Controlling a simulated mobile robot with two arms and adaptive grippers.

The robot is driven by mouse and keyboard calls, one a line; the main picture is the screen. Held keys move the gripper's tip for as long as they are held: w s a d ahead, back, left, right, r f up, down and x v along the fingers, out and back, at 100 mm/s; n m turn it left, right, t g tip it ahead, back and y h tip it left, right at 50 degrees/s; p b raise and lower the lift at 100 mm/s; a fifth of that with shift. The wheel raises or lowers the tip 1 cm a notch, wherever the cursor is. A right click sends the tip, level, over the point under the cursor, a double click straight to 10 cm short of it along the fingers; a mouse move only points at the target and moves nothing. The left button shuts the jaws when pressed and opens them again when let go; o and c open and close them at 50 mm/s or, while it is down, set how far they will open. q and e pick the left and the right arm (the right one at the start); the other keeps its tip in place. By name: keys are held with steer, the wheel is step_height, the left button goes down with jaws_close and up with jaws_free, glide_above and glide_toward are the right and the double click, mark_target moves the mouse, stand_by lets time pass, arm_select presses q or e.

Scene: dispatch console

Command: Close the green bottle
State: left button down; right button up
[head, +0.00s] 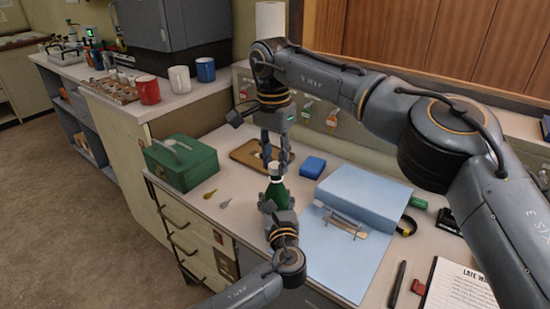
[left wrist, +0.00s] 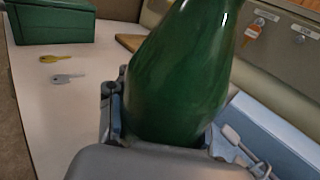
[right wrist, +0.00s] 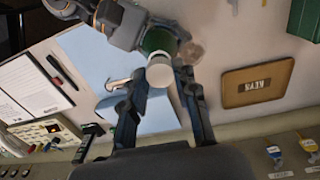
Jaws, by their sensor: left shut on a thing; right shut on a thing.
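The green bottle (head: 276,191) stands upright near the middle of the desk and fills the centre of the left wrist view (left wrist: 180,75). My left gripper (head: 275,205) is shut around its body from the front. My right gripper (head: 276,163) points down from above and is shut on a white cap (right wrist: 160,73). In the head view the pale cap is at the top of the bottle's neck, in line with it. The fingers partly cover it, and I cannot tell whether it is seated on the mouth.
A green box (head: 185,165) and two small keys (head: 224,204) lie to the left. A brown key tray (right wrist: 257,84) and a blue box (head: 312,167) are behind. A light-blue block (head: 363,193) and a notebook (head: 458,287) are to the right.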

steer(key=shift+f, duration=0.55)
